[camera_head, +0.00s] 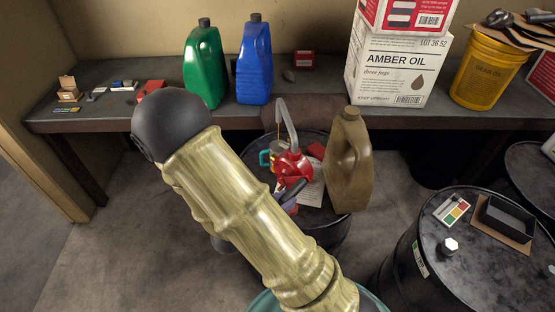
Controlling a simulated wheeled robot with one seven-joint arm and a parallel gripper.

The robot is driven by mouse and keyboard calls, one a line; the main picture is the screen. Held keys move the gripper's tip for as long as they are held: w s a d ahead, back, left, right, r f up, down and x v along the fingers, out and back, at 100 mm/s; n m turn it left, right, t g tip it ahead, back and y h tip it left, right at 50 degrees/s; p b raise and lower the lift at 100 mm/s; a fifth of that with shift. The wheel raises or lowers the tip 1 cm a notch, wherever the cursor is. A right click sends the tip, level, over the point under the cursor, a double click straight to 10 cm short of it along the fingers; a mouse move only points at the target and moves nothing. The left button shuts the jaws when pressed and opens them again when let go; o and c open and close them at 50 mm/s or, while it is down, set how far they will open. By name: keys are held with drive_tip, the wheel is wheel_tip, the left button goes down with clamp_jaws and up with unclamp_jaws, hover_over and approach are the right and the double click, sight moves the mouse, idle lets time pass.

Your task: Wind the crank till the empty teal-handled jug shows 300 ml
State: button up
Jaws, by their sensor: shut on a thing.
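The red crank pump (291,164) stands on a dark drum (325,222), with a grey spout pipe (290,125) bent over to the left. A thin amber stream seems to fall from the spout. The jug with the teal handle (264,158) stands under the spout, left of the pump. It is small and partly hidden, and its level cannot be read. A dark crank handle (294,190) sticks out at the pump's front. My gripper (290,206) is at this handle, shut on it, mostly hidden behind my arm.
A brown jug (348,163) stands close right of the pump. A bench (120,119) behind holds green (205,70) and blue (255,65) jugs, an amber oil box (398,68) and a yellow bucket (487,70). Another drum (470,285) stands at front right.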

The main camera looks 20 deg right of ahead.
drive_tip(key=shift+s+d+f+p, duration=0.4)
drive_tip(key=shift+s+f+p, duration=0.1)
drive_tip(key=shift+p, duration=0.25)
drive_tip(key=shift+f, duration=0.1)
drive_tip(key=shift+s+d+f+b, duration=0.15)
drive_tip(key=shift+s+f+b, duration=0.1)
drive_tip(key=shift+f, duration=0.5)
drive_tip(key=shift+s+d+f+b, duration=0.15)
drive_tip(key=shift+s+f+b, duration=0.1)
drive_tip(key=shift+f, duration=0.5)
drive_tip(key=shift+s+d+f+b, duration=0.15)
drive_tip(key=shift+s+f+b, duration=0.1)
drive_tip(key=shift+f, duration=0.5)
drive_tip(key=f+b, duration=0.3)
drive_tip(key=f, duration=0.1)
drive_tip(key=shift+w+a+f+b, duration=0.2)
drive_tip(key=shift+f+b, duration=0.1)
drive_tip(key=shift+b, duration=0.1)
drive_tip(key=shift+d, duration=0.1)
